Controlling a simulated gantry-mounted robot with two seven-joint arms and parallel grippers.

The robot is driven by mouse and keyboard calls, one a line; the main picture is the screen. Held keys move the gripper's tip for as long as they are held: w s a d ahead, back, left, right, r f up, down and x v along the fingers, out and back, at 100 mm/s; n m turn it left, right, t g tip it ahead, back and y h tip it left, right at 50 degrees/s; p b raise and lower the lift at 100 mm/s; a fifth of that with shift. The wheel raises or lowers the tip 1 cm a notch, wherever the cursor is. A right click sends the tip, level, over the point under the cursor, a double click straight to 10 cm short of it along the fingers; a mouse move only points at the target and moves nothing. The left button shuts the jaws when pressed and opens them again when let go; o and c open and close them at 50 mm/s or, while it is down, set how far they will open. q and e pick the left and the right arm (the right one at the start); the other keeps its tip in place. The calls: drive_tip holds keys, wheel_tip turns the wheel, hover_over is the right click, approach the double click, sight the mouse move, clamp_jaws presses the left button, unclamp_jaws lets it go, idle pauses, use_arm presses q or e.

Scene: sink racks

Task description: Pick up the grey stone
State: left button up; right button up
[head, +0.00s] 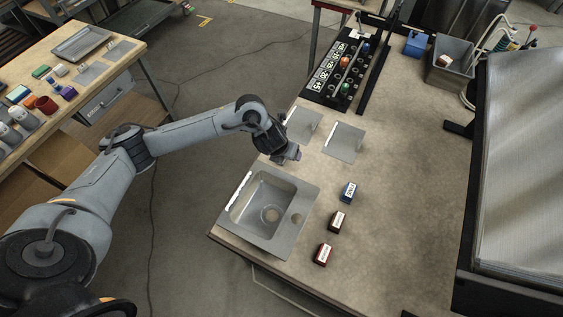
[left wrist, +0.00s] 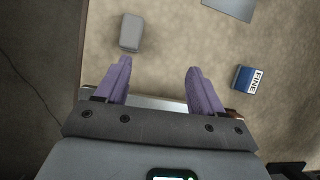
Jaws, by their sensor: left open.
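The grey stone (left wrist: 131,33) is a small rounded block lying on the worktop (left wrist: 180,50) in the left wrist view, near the table edge. It is beyond my left fingertips, in line with the left-hand finger. My left gripper (left wrist: 157,70) is open, with two purple fingers and nothing between them. In the head view this gripper (head: 291,154) is above the worktop by the back edge of the sink, apart from the stone. I cannot make out the stone in the head view; my arm likely covers it. My right gripper is not in view.
A grey sink (head: 290,240) is set in the worktop. A blue box marked FINE (head: 348,191) and two dark boxes (head: 337,221) (head: 324,254) stand right of it. Grey plates (head: 343,143) lie behind. A black rack (head: 338,75) stands further back.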

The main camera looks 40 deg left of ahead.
use_arm(q)
drive_tip(key=shift+m+g+y, duration=0.3)
drive_tip(key=shift+m+g, duration=0.1)
drive_tip(key=shift+m, duration=0.1)
drive_tip(key=a+f, duration=0.1)
drive_tip(key=w+a+f+b, duration=0.1)
drive_tip(key=a+f, duration=0.1)
drive_tip(key=w+a+f+b, duration=0.1)
drive_tip(key=f, duration=0.1)
drive_tip(key=shift+a, duration=0.3)
drive_tip(key=shift+b+x, duration=0.9)
drive_tip(key=shift+x, duration=1.75)
drive_tip(key=shift+w+a+f, duration=0.1)
drive_tip(key=shift+w+f, duration=0.05)
drive_tip(key=shift+f, duration=0.35)
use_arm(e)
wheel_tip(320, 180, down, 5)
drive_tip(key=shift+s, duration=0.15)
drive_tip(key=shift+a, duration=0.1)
use_arm(q)
drive_tip(key=c, duration=1.2)
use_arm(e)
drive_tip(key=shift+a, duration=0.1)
use_arm(q)
drive_tip(key=shift+r, duration=0.1)
